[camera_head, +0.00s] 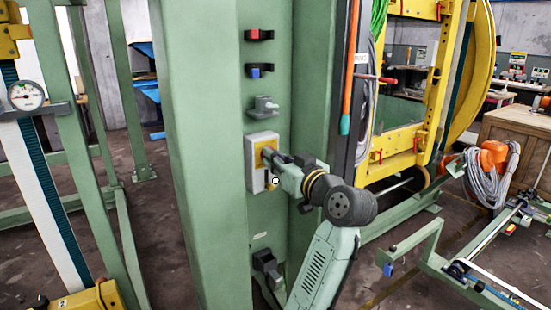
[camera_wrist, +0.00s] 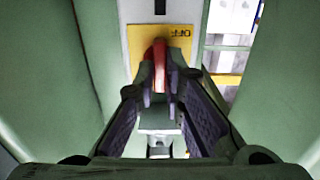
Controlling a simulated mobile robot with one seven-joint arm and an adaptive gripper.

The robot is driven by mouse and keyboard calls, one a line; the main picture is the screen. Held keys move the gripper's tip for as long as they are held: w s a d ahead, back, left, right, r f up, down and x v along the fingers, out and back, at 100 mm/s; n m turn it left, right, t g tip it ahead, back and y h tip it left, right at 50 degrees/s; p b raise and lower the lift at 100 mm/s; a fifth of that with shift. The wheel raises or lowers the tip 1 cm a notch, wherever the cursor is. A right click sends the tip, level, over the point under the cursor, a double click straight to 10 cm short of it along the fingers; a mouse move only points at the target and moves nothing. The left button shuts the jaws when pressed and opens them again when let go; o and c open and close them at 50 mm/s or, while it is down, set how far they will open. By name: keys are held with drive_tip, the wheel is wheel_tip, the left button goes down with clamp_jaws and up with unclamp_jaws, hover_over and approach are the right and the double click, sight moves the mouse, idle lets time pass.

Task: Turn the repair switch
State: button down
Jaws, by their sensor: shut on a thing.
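The repair switch is a grey box (camera_head: 257,170) with a yellow plate, mounted on the green column in the head view. In the wrist view its yellow plate (camera_wrist: 178,40) carries the word OFF, and its red handle (camera_wrist: 160,58) stands out from the plate. My gripper (camera_head: 270,154) is at the front of the switch in the head view, hiding part of the plate. In the wrist view my gripper (camera_wrist: 160,80) has its fingertips on both sides of the red handle, shut on it.
Above the switch, the green column (camera_head: 200,130) bears a grey socket (camera_head: 263,106), a blue-fronted fitting (camera_head: 258,70) and a red-fronted fitting (camera_head: 258,34). A dark connector (camera_head: 266,266) sits lower down. An orange pole (camera_head: 350,65) and a yellow frame (camera_head: 440,80) stand to the right.

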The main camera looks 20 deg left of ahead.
drive_tip(key=shift+f+n+b, duration=0.15)
drive_tip(key=shift+n+b, duration=0.15)
drive_tip(key=shift+b, duration=0.1)
drive_tip(key=shift+s+a+f+n+b, duration=0.1)
drive_tip(key=shift+s+n+b, duration=0.05)
drive_tip(key=shift+n+b, duration=3.55)
drive_tip(key=shift+s+a+f+n+b, duration=0.1)
drive_tip(key=shift+n+b, duration=2.3)
drive_tip(key=shift+n, duration=2.6)
drive_tip(key=c, duration=1.7)
unclamp_jaws()
drive_tip(key=shift+r, duration=0.1)
drive_tip(key=shift+d, duration=0.1)
